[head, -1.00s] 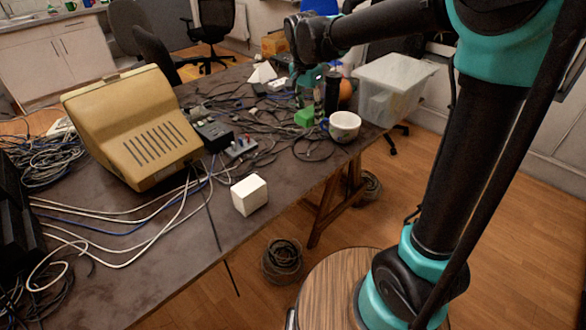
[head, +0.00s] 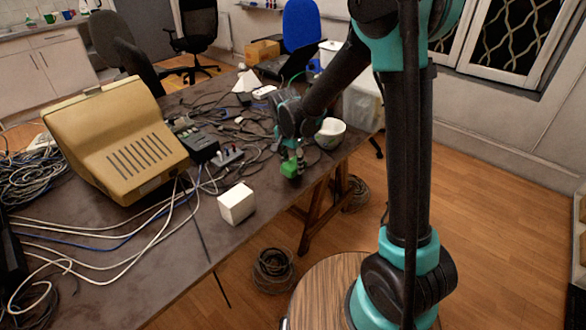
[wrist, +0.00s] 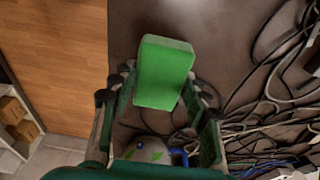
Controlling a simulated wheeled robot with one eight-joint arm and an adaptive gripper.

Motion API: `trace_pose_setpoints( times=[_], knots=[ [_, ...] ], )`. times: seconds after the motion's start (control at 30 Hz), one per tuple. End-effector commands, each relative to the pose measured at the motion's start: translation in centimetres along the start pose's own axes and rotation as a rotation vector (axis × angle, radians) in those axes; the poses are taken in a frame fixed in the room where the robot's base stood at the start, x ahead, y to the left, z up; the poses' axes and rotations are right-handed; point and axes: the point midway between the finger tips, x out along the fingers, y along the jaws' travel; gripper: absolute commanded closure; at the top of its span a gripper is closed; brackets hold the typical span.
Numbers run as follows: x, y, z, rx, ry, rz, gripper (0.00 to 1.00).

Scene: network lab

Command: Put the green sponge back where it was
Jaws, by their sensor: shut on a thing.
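The green sponge (head: 290,169) is in my gripper (head: 291,158), near the front right edge of the table in the head view. In the wrist view the sponge (wrist: 165,70) sits between the fingertips of my gripper (wrist: 160,98), with brown table top behind it. The gripper is shut on it. I cannot tell whether the sponge touches the table. A white mug (head: 330,133) stands just right of and behind the gripper; in the wrist view the mug (wrist: 148,150) shows below the sponge.
A white box (head: 237,203) lies left of the sponge. A beige terminal (head: 115,135) and many cables cover the table's left and middle. Bare table (head: 265,180) shows between the box and the sponge.

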Motion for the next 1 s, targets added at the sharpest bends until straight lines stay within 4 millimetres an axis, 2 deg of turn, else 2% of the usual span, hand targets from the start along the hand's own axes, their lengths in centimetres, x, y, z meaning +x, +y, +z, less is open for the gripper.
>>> trace_pose_setpoints(
  times=[0.1, 0.2, 0.53, 0.57, 0.7, 1.0],
  knots=[
    [1.6, 0.0, 0.2, 0.000, 0.000, 0.000, 0.77],
    [2.3, 0.0, 0.3, 0.000, 0.000, 0.000, 0.77],
    [2.5, 0.0, 0.4, 0.000, 0.000, 0.000, 0.77],
    [2.5, 0.0, 0.4, 0.000, 0.000, 0.000, 0.51],
    [2.5, 0.0, 0.4, 0.000, 0.000, 0.000, 0.34],
    [2.4, 0.0, 0.4, 0.000, 0.000, 0.000, 0.33]
  ],
)
